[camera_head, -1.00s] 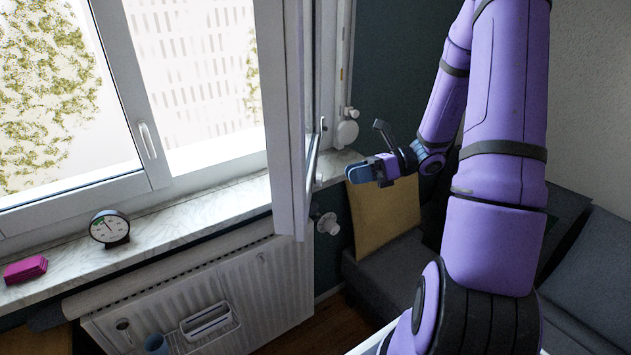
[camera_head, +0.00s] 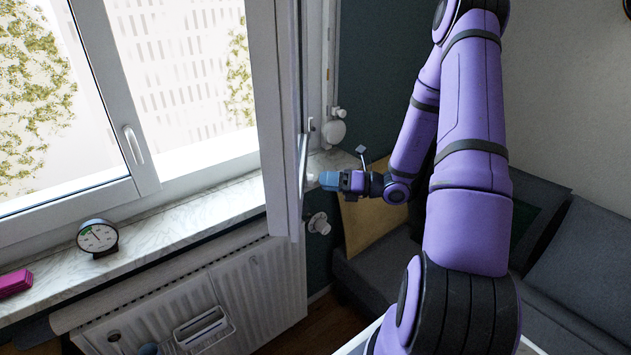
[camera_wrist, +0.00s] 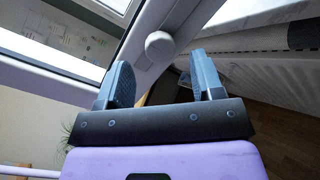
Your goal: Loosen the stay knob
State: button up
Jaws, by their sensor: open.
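In the wrist view a round white knob (camera_wrist: 160,46) sits on a white window-frame bar, which I take to be the stay knob. It lies beyond my gripper's fingertips (camera_wrist: 156,75), roughly between them in the picture and apart from both. The fingers are spread with nothing between them. In the head view my gripper (camera_head: 329,181) points left at the edge of the open window sash (camera_head: 280,130), above the sill's right end. A small pale part (camera_head: 311,179) shows just beyond its tips; I cannot tell if it is the knob.
A white radiator (camera_head: 265,285) with a valve (camera_head: 320,223) stands under the marble sill (camera_head: 195,222). A round dial gauge (camera_head: 98,237) and a pink object (camera_head: 15,283) rest on the sill. A grey sofa (camera_head: 575,250) with a yellow cushion (camera_head: 368,220) is at right.

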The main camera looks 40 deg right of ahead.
aim_at(309, 180)
jog(key=shift+x, duration=1.75)
jog(key=c, duration=0.9)
